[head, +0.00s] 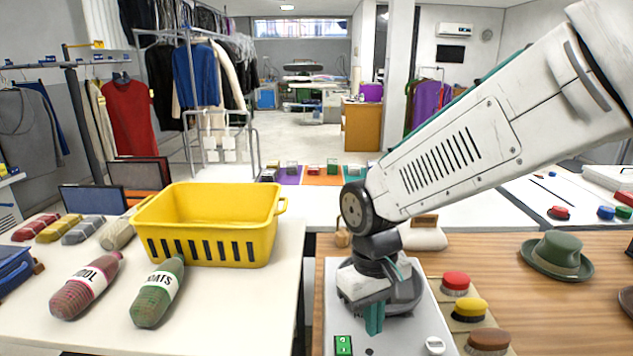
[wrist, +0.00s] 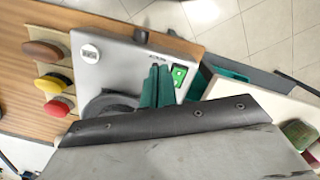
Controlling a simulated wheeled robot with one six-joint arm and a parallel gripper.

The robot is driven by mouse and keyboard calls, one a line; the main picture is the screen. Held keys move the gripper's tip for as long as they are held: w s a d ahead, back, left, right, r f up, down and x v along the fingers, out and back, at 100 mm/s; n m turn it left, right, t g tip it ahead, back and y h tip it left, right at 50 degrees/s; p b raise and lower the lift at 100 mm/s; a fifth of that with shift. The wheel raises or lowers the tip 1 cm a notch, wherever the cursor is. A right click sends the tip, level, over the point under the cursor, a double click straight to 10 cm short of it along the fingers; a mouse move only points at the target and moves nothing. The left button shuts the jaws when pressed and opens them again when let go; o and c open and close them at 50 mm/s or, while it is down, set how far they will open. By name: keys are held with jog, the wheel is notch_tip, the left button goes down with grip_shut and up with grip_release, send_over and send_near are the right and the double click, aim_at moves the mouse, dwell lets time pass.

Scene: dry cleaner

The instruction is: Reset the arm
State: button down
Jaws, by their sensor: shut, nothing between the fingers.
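My gripper (head: 374,318) has green fingers and hangs pointing down above the light grey panel (head: 402,335) in the head view. Its fingers are shut together with nothing between them. In the wrist view the fingers (wrist: 157,87) show side by side over the same panel, close to a green switch (wrist: 179,76). My white arm reaches in from the upper right of the head view, bent down at the wrist. The green switch also shows in the head view (head: 343,345), left of the fingers. I cannot tell whether the fingertips touch the panel.
A yellow basket (head: 212,222) and two labelled rolls, one red (head: 86,287) and one green (head: 158,292), are on the left table. Red, yellow and brown brushes (head: 468,310) line the panel's right side. A green hat (head: 557,257) lies on the wooden counter.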

jog(key=s+d+r+m+t, duration=0.1)
jog(key=s+d+r+m, duration=0.1)
jog(key=s+d+r, duration=0.3)
jog(key=s+d+r+m+t, duration=0.1)
jog(key=s+d+r+m, duration=0.2)
jog(key=s+d, duration=0.6)
notch_tip(320, 180, up, 2)
jog(key=d, duration=0.2)
jog(key=shift+s+d+r+t+y, duration=0.15)
jog(key=shift+s+d+t+y, duration=0.05)
jog(key=shift+d+t+y, duration=0.15)
